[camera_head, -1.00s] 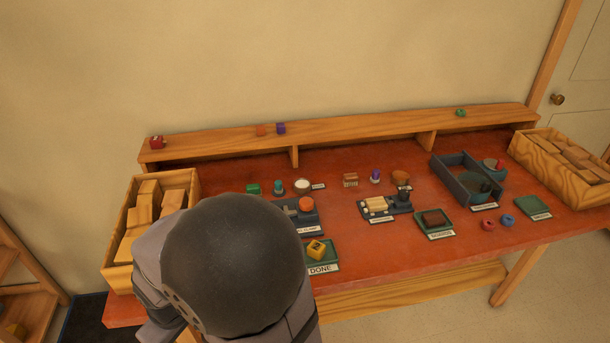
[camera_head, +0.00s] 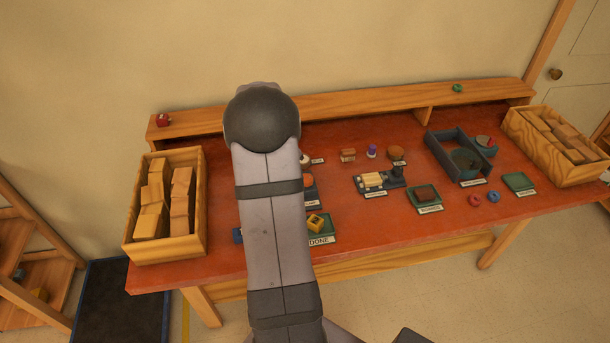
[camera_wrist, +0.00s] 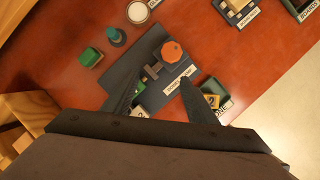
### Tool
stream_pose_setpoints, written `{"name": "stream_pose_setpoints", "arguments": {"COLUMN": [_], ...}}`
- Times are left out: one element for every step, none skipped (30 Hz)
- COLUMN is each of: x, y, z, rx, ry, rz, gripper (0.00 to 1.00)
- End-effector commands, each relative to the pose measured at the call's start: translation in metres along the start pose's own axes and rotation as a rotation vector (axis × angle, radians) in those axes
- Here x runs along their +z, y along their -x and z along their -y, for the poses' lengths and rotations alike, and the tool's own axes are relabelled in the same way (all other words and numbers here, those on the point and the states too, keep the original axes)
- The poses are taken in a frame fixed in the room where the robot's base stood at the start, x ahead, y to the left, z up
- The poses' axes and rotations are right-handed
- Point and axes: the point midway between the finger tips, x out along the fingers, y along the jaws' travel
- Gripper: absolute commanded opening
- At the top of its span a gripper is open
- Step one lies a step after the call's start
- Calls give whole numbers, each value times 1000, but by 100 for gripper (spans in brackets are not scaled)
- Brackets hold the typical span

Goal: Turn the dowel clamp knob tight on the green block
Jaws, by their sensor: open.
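The dowel clamp (camera_wrist: 155,58) is a dark base with an orange knob (camera_wrist: 172,52) at its far right, ahead of my fingers in the wrist view. In the head view only a sliver of the orange knob (camera_head: 308,182) shows beside my arm. A small green piece (camera_wrist: 140,87) shows at the clamp, partly covered by my left finger. Another green block (camera_wrist: 90,57) sits on the table, left of the clamp. My gripper (camera_wrist: 160,80) is open and empty, its fingers spread on the near side of the knob, apart from it. My arm hides it in the head view.
A green DONE tray (camera_head: 326,238) with a yellow block (camera_head: 315,222) is close right of the clamp. A teal peg-like piece (camera_wrist: 116,38) and a white bowl (camera_wrist: 138,12) stand beyond it. A crate of wooden blocks (camera_head: 200,200) stands at the left.

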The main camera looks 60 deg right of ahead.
Motion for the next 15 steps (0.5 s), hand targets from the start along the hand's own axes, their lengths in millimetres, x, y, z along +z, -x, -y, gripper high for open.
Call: {"name": "stream_pose_setpoints", "arguments": {"x": [12, 17, 22, 26, 28, 30, 32, 32, 32, 32, 32, 32, 32, 32, 32], "y": [-5, -6, -8, -9, -10, -11, -11, -11, -12, -12, -12, -13, -14, -16, -18], "z": [6, 9, 12, 13, 14, 16, 16, 17, 17, 17, 17, 17, 17, 17, 18], "rx": [-12, -17, -23, -25, -28, -30, -32, -33, -33, -34, -34, -34, -34, -34, -35], "ry": [32, 51, 72, 86, 96, 107, 111, 114, 116, 117, 117, 117, 117, 117, 116], "rz": [8, 12, 16, 19, 21, 23, 23, 24, 24, 24, 24, 23, 23, 23, 22], "gripper": [52, 52, 52, 52, 52, 52, 52, 52, 52, 52, 52, 52, 52, 52, 52]}}
